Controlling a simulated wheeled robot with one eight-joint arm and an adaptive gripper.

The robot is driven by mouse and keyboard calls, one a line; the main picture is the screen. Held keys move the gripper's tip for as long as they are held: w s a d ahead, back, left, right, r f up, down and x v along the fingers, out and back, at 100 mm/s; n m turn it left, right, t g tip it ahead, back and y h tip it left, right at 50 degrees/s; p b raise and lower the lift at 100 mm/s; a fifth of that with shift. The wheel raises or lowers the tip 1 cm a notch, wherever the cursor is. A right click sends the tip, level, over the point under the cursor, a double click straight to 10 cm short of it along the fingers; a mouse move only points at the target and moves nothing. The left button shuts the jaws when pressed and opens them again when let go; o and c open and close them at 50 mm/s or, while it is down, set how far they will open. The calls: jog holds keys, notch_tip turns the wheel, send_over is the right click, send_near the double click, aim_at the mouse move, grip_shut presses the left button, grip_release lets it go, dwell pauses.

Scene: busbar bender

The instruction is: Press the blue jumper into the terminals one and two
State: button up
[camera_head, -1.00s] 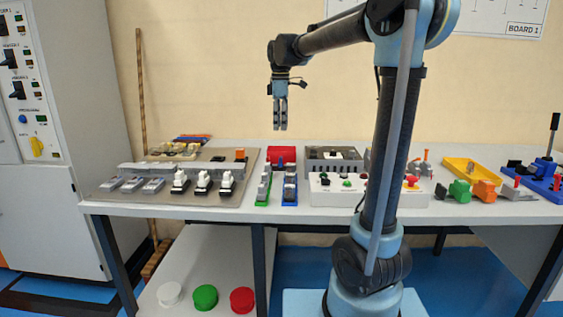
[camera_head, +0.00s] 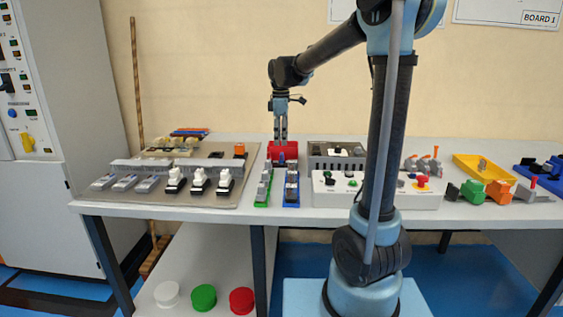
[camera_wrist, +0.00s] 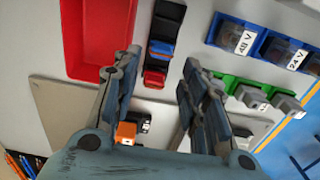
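The blue jumper (camera_wrist: 161,48) lies in a black holder (camera_wrist: 168,20) in the wrist view, with a red jumper (camera_wrist: 155,78) beside it. My gripper (camera_wrist: 160,60) is open, its fingers apart on either side of the blue jumper's place in the picture; nothing is held, and I cannot tell the height gap. In the head view my gripper (camera_head: 280,158) points down at the red tray (camera_head: 276,152) on the bench. The red tray also shows in the wrist view (camera_wrist: 95,35). I cannot identify terminals one and two.
Blue bins labelled 48 V (camera_wrist: 240,38) and 24 V (camera_wrist: 290,55) and green holders (camera_wrist: 232,85) are near on the right. A board with grey and white devices (camera_head: 150,192) stands left, a white button box (camera_head: 335,197) right. A yellow tray (camera_head: 480,167) is far right.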

aim_at(282, 153)
jog(key=shift+d+f, duration=0.2)
jog(key=shift+f, duration=3.7)
jog(key=c, duration=0.6)
